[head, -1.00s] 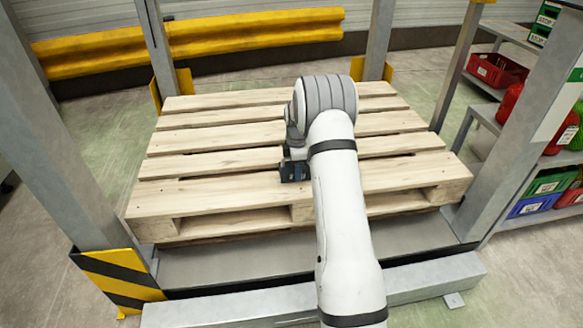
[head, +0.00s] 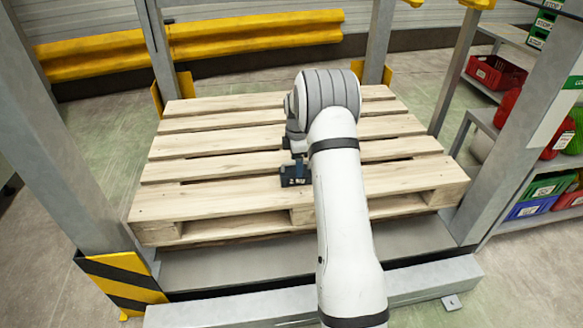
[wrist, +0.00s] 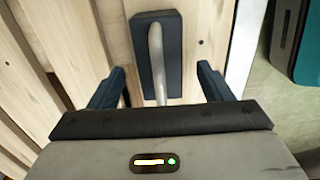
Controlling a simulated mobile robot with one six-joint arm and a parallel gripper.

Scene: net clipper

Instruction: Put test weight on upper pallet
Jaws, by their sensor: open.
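The test weight (wrist: 174,62) is a dark blue block with a grey bar handle, on pale wooden boards in the wrist view. My gripper (wrist: 162,74) is open. Its two dark fingers stand left and right of the near end of the weight, with gaps to the handle. Nothing is gripped. In the head view the wooden pallet (head: 215,198) lies on the frame, and my arm reaches over its middle. A small dark blue shape (head: 295,174) shows beside my arm on the front boards; I cannot tell whether it is weight or gripper.
Grey metal posts (head: 55,130) flank the pallet left and right, with yellow-black striped guards (head: 120,278). A yellow barrier (head: 250,33) runs behind. Shelves with coloured bins (head: 545,185) stand at the right. The pallet's left boards are bare.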

